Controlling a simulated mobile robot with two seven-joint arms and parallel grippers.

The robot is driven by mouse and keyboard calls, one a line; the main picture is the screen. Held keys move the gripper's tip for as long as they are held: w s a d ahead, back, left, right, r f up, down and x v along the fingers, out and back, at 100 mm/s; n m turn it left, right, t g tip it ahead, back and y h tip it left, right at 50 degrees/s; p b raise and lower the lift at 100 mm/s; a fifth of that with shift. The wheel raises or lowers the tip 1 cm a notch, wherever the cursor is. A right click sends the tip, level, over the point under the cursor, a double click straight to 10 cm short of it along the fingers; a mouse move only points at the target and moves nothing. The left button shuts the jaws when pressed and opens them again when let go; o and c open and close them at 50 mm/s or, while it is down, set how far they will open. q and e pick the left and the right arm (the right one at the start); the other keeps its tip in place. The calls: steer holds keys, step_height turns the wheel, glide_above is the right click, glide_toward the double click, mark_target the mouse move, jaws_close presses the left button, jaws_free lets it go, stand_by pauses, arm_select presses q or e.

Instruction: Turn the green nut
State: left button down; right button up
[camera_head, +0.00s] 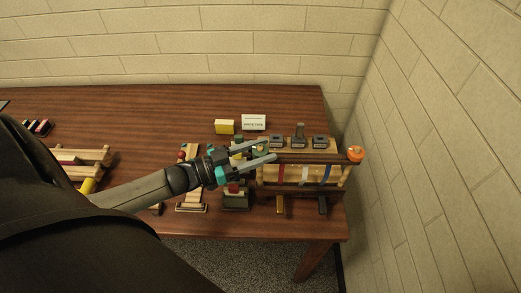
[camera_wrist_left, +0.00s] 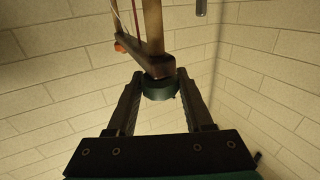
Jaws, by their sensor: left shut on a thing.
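The green nut (camera_wrist_left: 158,89) is a dark green disc on the end of a wooden bar of the wooden frame (camera_wrist_left: 148,50). My left gripper (camera_wrist_left: 158,104) has its two fingers on either side of the nut and is shut on it. In the head view, my left gripper (camera_head: 266,149) reaches from the left to the left end of the wooden rack (camera_head: 304,157). The green nut (camera_head: 259,149) is partly hidden between the fingers there. My right gripper is not in view.
An orange knob (camera_head: 356,154) sits at the rack's right end, near the brick wall. Grey blocks (camera_head: 319,142) stand behind the rack. A white sign (camera_head: 254,122) and a yellow block (camera_head: 224,127) stand farther back.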

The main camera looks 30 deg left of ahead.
arm_select(q)
steer(key=shift+a+f+m+g+h+b, duration=0.1)
steer(key=shift+f+m+g+h+b, duration=0.05)
steer(key=shift+m+g+h+b, duration=0.55)
steer(key=m+g+h+b, duration=0.4)
steer(key=b, duration=0.2)
steer(key=shift+f+g+b, duration=0.1)
steer(key=shift+g+b, duration=0.3)
steer(key=shift+r+m+g+h+b, duration=0.2)
steer(key=shift+m+g+h+b, duration=0.45)
steer(key=shift+g+b, duration=0.45)
steer(key=shift+c, duration=1.4)
jaws_free()
